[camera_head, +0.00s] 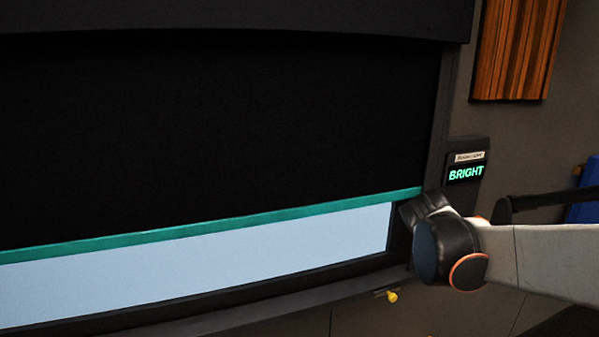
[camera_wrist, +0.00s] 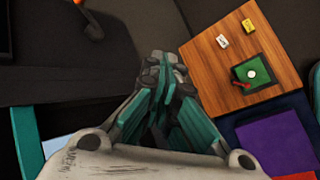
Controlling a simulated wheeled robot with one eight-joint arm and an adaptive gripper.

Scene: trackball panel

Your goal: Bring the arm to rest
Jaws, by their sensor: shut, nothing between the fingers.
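My gripper (camera_wrist: 163,68) is shut and empty, its dark and teal fingers drawn together in the middle of the wrist view. Nothing touches its fingertips that I can make out. In the head view my pale arm comes in from the right edge. Its dark, orange-ringed joint is in front of the lower right corner of a large dark frame, just below a small panel with a lit display (camera_head: 466,174) reading "BRIGHT". The gripper's fingers cannot be made out in the head view.
A black blind with a teal bottom bar (camera_head: 210,229) hangs over a pale blue pane (camera_head: 200,268). A yellow knob (camera_head: 392,296) sits below the frame.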

